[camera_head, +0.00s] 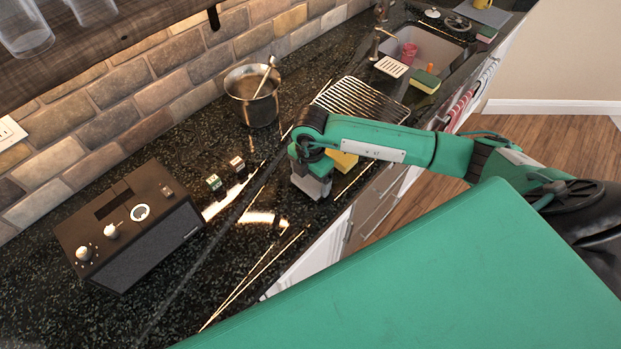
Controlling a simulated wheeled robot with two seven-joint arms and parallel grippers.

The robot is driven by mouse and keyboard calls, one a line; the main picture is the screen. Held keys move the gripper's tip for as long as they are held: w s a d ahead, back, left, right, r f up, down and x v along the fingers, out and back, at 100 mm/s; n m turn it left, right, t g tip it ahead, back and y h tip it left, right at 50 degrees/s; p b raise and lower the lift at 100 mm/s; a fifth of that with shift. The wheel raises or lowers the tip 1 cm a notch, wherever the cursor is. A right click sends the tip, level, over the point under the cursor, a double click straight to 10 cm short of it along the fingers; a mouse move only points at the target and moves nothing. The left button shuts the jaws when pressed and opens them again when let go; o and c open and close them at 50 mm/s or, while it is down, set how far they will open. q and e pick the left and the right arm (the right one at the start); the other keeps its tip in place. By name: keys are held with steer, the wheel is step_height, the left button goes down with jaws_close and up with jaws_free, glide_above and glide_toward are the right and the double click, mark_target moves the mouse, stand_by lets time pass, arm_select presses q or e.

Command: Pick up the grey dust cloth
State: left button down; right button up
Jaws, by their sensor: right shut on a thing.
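My right gripper (318,192) is low over the dark speckled countertop (225,300), close to its front edge. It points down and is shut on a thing. The grip itself is hidden from this angle, so I cannot make out what is held. I cannot pick out the grey dust cloth for sure. A flat grey-blue piece (491,16) lies at the far end of the counter, but I cannot tell if it is cloth. My left gripper is not in view.
A black radio (130,228) stands at the left, with two small boxes (214,182) beside it. A metal pot (252,98) stands near the brick wall. A wire rack (361,100), a yellow thing (344,161) and a sink (432,50) lie around or beyond my right arm.

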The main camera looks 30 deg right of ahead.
mark_target(310, 178)
step_height(310, 178, up, 20)
steer(key=b, duration=0.4)
steer(key=shift+f+b, duration=0.2)
steer(key=shift+b, duration=0.15)
steer(key=o, duration=0.4)
steer(key=c, duration=0.3)
